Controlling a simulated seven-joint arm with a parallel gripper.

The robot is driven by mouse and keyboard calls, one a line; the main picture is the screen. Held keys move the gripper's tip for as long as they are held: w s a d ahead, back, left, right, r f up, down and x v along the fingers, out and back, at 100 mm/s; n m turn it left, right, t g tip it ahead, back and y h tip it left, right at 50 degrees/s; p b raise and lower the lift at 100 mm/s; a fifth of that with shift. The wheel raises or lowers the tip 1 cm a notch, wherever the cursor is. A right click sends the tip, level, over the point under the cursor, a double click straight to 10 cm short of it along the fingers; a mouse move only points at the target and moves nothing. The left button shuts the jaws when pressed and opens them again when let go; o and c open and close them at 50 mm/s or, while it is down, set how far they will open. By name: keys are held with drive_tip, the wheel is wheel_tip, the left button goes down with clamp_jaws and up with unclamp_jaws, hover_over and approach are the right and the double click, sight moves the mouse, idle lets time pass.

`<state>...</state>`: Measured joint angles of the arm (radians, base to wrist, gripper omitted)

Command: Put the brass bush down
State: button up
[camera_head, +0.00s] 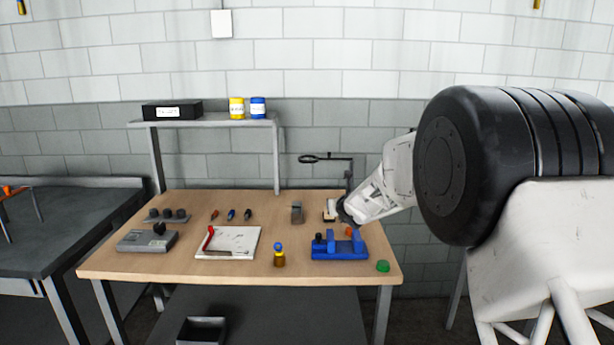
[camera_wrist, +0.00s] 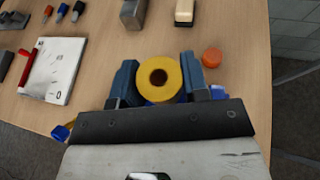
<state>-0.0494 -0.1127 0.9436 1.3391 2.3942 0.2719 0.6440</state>
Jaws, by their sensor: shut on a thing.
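The brass bush (camera_wrist: 158,93) is a yellow ring with a dark centre hole. In the wrist view it sits between the two blue-grey fingers of my gripper (camera_wrist: 159,80), which are shut on it from left and right. In the head view my gripper (camera_head: 346,212) is over the right back part of the wooden table, behind the blue fixture (camera_head: 340,252). I cannot make out the bush in the head view. Small blue parts show beneath the fingers in the wrist view. Whether the bush touches anything below is hidden.
An orange cap (camera_wrist: 212,57) lies just right of the fingers. A grey metal block (camera_wrist: 133,13) and a cream block (camera_wrist: 184,12) stand beyond. A white board (camera_head: 228,243), a small blue-topped bottle (camera_head: 279,258), a green cap (camera_head: 383,266) and a magnifier stand (camera_head: 348,175) are also around.

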drive_tip(key=s+d+m+h, duration=0.1)
drive_tip(key=s+d, duration=0.3)
drive_tip(key=d, duration=0.3)
drive_tip(key=s+d+r+m+h, duration=0.1)
drive_tip(key=s+d+m+h, duration=0.1)
drive_tip(key=s+d, duration=0.3)
drive_tip(key=shift+d+r, duration=0.25)
drive_tip(key=shift+d, duration=1.2)
drive_tip(key=shift+a, duration=0.1)
idle(2.8)
